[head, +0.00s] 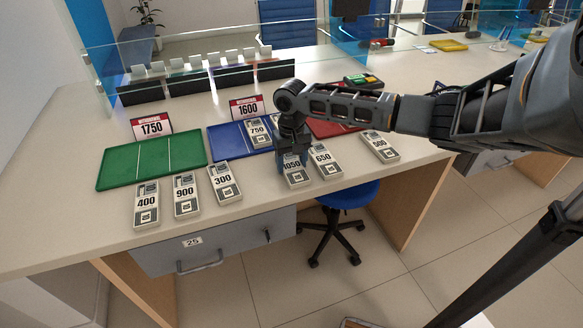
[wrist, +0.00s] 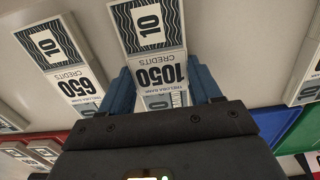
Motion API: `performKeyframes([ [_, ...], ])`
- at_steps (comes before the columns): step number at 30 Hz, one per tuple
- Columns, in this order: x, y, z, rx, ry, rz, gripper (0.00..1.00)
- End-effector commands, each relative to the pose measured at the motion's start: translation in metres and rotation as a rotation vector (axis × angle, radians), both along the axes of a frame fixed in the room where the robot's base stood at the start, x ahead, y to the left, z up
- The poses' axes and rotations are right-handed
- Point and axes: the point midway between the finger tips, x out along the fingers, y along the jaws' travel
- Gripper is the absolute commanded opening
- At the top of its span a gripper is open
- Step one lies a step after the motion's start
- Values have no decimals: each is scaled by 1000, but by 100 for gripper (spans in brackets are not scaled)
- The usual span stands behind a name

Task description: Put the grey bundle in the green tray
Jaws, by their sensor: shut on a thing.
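My gripper (head: 292,152) points down over the front of the counter, its blue fingers shut on the grey-and-white bundle marked 1050 (head: 294,181). In the wrist view the 1050 bundle (wrist: 150,35) lies between the fingers; whether it touches the counter I cannot tell. Similar grey-and-white bundles marked 400 (head: 147,204), 900 (head: 186,195), 300 (head: 224,183), 650 (head: 325,160) and 500 (head: 380,146) lie along the front; which one is the grey bundle I cannot tell.
The blue tray (head: 227,142) holds a 750 bundle (head: 258,133) and has a 1600 card (head: 247,108). A red tray (head: 328,129) is partly hidden by my arm. A glass screen and dark holders (head: 187,86) stand behind. Bare counter lies left of the green tray.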

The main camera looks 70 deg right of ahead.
Motion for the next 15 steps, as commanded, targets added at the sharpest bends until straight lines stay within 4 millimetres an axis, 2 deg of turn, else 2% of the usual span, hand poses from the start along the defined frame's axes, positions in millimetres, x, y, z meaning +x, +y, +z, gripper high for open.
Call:
performKeyframes([
  [8,0,0,3,0,-1,0,26],
  [11,1,0,9,0,-3,0,26],
  [15,1,0,27,0,-4,0,26],
])
